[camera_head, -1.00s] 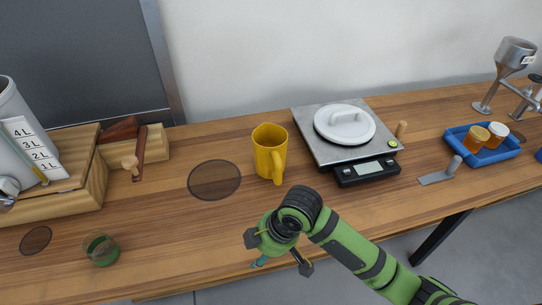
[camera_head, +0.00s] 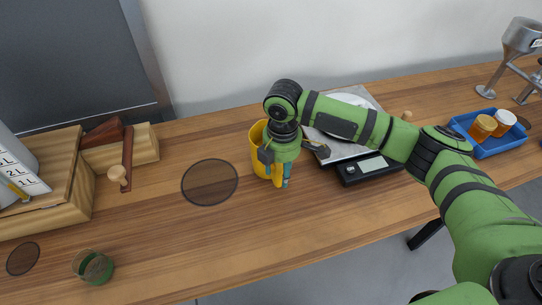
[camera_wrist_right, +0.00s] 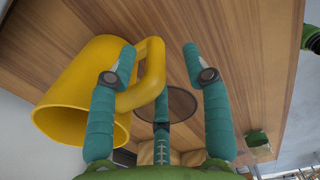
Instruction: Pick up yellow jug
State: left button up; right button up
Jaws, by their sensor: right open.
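The yellow jug (camera_head: 257,140) stands upright on the wooden table in the head view, partly hidden behind my right gripper (camera_head: 283,172). In the right wrist view the jug (camera_wrist_right: 75,95) is at the left, with its handle (camera_wrist_right: 152,72) reaching in among the fingers. My right gripper (camera_wrist_right: 160,75) is open, with its teal fingers spread around the handle. One finger overlaps the handle in the picture; I cannot tell if they touch. My left gripper is not in view.
A scale (camera_head: 366,170) with a metal plate and white lid is right of the jug. A blue tray (camera_head: 499,148) with jars stands farther right. A dark round mat (camera_head: 209,183) lies left of the jug. A green cup (camera_head: 95,268) is near the front left.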

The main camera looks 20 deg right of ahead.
aim_at(279, 176)
jog(key=f, duration=0.3)
jog(key=shift+w+a+f+p, duration=0.1)
jog(key=shift+w+f+p, duration=0.2)
jog(key=shift+w+f, duration=0.1)
jog(key=shift+f, duration=0.1)
jog(key=shift+s, duration=0.1)
grip_shut()
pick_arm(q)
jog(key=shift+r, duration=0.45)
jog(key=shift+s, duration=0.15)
pick_arm(e)
jog(key=shift+r, duration=0.2)
